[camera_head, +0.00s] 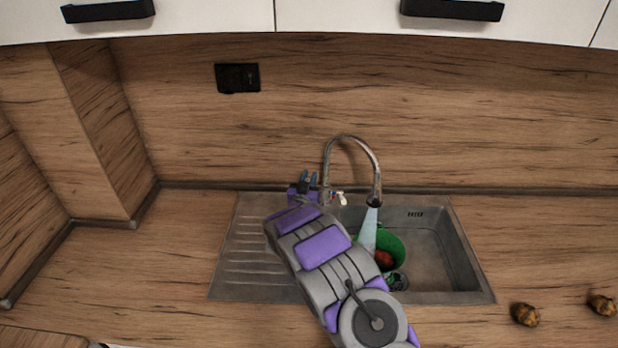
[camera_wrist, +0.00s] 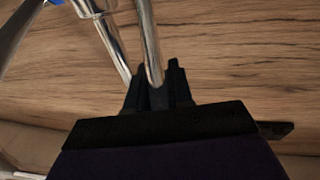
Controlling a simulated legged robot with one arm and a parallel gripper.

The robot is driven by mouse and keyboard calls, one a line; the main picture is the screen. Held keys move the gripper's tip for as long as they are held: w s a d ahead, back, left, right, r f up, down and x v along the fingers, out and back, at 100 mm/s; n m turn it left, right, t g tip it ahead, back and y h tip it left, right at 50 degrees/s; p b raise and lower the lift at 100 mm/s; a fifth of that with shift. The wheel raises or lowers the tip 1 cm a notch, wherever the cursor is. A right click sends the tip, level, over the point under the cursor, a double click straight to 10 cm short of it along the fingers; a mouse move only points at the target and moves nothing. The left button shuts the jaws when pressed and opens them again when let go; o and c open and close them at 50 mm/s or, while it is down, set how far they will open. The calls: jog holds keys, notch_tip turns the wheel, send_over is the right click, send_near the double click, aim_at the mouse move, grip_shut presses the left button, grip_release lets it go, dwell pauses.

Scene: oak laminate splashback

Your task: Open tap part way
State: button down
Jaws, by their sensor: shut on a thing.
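The chrome tap (camera_head: 352,138) stands behind the sink, its arched spout over the basin. A pale stream of water (camera_head: 366,230) runs from it into a green bowl (camera_head: 397,247). My gripper (camera_head: 308,178) is just left of the tap's base, fingers toward the splashback. In the wrist view its dark fingers (camera_wrist: 156,85) are shut around the end of a slim chrome rod (camera_wrist: 150,45) of the tap. I cannot tell for certain that this rod is the handle. A second chrome tube (camera_wrist: 112,40) runs beside it. My arm hides part of the sink.
The steel sink (camera_head: 440,255) has a ribbed drainer (camera_head: 250,255) at left. A red item (camera_head: 384,258) lies in the bowl. Two brown lumpy items (camera_head: 525,314) (camera_head: 602,305) lie on the right counter. A black socket (camera_head: 237,78) is on the splashback. The left counter is clear.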

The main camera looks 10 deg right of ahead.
jog(key=shift+s+a+f+t+h, duration=0.2)
jog(key=shift+s+f+t+h, duration=0.1)
jog(key=shift+s+t, duration=0.45)
jog(key=shift+w, duration=0.1)
jog(key=c, duration=1.1)
grip_release()
jog(key=shift+a, duration=0.1)
jog(key=shift+s+a+f, duration=0.1)
jog(key=shift+s+a, duration=0.05)
jog(key=shift+s, duration=0.15)
jog(key=r+p+v, duration=0.2)
jog(key=r+v, duration=0.1)
jog(key=v, duration=0.9)
jog(key=shift+s+a+f, duration=0.15)
jog(key=shift+s+f, duration=0.1)
jog(key=shift+s, duration=0.1)
